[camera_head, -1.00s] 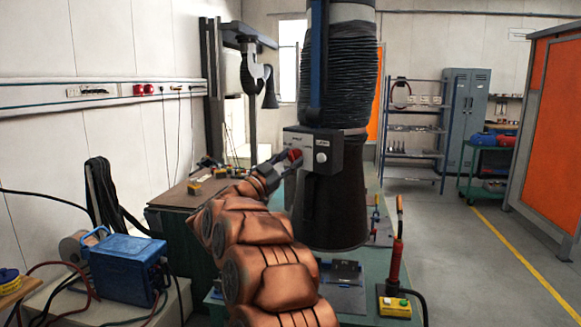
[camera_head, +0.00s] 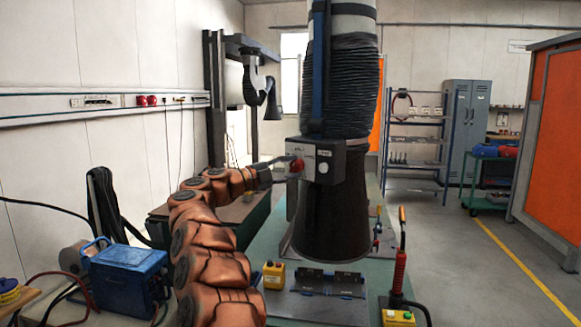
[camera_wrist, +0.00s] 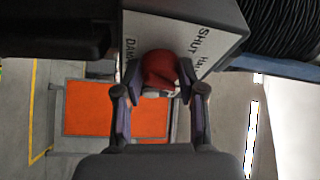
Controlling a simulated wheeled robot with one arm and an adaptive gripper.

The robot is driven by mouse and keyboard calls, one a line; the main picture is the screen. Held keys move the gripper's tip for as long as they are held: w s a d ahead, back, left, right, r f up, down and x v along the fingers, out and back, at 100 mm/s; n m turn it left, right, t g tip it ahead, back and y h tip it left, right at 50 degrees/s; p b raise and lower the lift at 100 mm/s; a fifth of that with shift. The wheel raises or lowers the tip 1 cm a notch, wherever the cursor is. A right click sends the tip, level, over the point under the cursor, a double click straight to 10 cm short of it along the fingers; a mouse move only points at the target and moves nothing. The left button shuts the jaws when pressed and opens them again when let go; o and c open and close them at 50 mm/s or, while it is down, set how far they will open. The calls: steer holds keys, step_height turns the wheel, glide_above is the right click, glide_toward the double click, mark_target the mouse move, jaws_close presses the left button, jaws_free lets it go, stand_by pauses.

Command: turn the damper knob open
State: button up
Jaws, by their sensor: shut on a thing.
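The damper knob (camera_head: 296,166) is red and sits on the left face of a grey control box (camera_head: 326,160) fixed to the extraction hood. In the wrist view the knob (camera_wrist: 159,70) is between the two fingers of my gripper (camera_wrist: 160,92), which is shut on it. The box face (camera_wrist: 200,42) there carries the words SHUT and DAMPER, partly hidden. In the head view my gripper (camera_head: 283,168) reaches the knob from the left. A round white button (camera_head: 323,168) is on the box's front. The knob's pointer is not clear.
The dark hood (camera_head: 330,220) hangs over the green bench under a ribbed duct (camera_head: 345,85). A blue welding unit (camera_head: 128,272) is at left.

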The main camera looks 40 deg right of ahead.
steer(key=shift+r+m+y+p, duration=0.25)
steer(key=shift+m+y+p, duration=0.5)
steer(key=shift+m, duration=0.75)
steer(key=o, duration=1.1)
steer(key=shift+f, duration=0.1)
steer(key=shift+o, duration=0.2)
steer(key=shift+a, duration=0.1)
steer(key=v, duration=1.2)
